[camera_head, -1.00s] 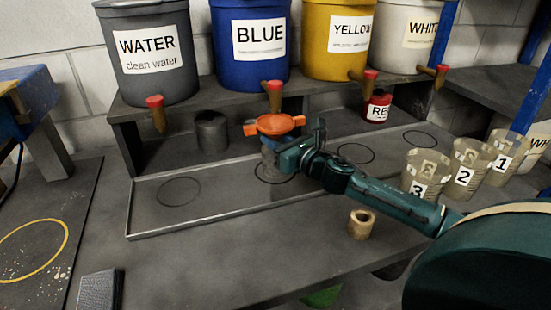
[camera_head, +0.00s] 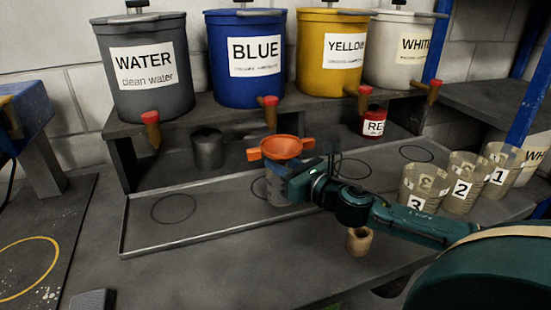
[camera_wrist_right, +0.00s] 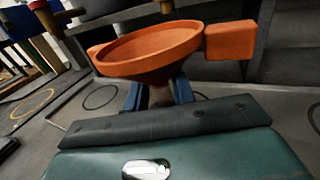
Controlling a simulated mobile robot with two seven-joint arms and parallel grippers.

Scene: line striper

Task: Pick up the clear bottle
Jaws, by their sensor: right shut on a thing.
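The clear bottle (camera_head: 274,190) stands upright in the shallow tray, with an orange funnel (camera_head: 281,148) on top of it. The bottle is mostly hidden by the funnel and my gripper. My right gripper (camera_head: 292,183) reaches in from the right and is shut on the bottle below the funnel. In the right wrist view the funnel (camera_wrist_right: 150,50) sits just above my right gripper's fingers (camera_wrist_right: 160,96); little of the bottle shows there. My left gripper is out of view.
Paint buckets with taps stand on the shelf behind, including the blue bucket (camera_head: 248,85). A grey can (camera_head: 207,151) and a red jar (camera_head: 373,125) are behind the tray (camera_head: 215,232). Numbered cups (camera_head: 424,187) stand at right. A small wooden cylinder (camera_head: 360,241) stands below my right arm.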

